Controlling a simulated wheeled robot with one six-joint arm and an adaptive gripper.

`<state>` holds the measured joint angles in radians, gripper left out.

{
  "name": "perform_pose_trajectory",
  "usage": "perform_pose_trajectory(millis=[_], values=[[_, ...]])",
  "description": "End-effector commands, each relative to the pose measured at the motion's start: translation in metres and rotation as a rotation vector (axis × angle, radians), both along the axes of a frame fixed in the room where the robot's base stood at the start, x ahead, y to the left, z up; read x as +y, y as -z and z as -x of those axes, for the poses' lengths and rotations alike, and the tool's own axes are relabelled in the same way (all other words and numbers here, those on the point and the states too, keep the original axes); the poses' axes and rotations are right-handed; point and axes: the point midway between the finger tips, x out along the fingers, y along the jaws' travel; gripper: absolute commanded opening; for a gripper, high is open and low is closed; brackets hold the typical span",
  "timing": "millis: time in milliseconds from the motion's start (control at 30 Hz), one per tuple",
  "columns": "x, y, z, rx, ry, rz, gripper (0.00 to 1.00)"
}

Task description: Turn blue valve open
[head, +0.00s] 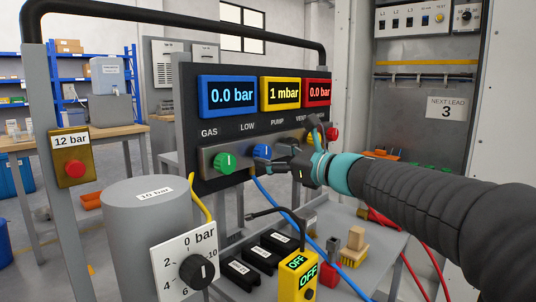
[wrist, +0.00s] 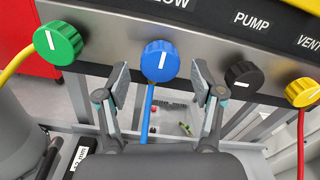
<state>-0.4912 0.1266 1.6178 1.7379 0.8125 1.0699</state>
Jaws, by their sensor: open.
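The blue valve (wrist: 160,61) is a round ribbed knob on the grey strip of the panel, with a white mark standing nearly upright. A blue hose runs down below it. In the head view the blue valve (head: 262,151) shows just left of my gripper (head: 277,162). In the wrist view my gripper (wrist: 160,82) is open, one finger to each side of the valve and a little below it. The fingers look apart from the knob and hold nothing.
A green valve (wrist: 58,44) sits to the left; a black valve (wrist: 243,74) and a yellow valve (wrist: 302,92) sit to the right. Displays above read 0.0 bar, 1 mbar and 0.0 bar. A grey cylinder (head: 145,215) and a yellow meter (head: 298,275) stand in front.

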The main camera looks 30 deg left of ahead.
Motion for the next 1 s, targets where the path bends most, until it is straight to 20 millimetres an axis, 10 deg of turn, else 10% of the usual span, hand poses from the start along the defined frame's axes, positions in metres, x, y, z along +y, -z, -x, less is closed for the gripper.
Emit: perform_pose_trajectory(millis=[500, 767, 1000], values=[[0.019, 0.000, -0.005, -0.001, 0.001, 0.000, 0.67], [0.018, 0.000, -0.005, -0.001, 0.000, 0.000, 0.07], [0.018, 0.001, -0.005, -0.014, 0.000, 0.004, 0.07]])
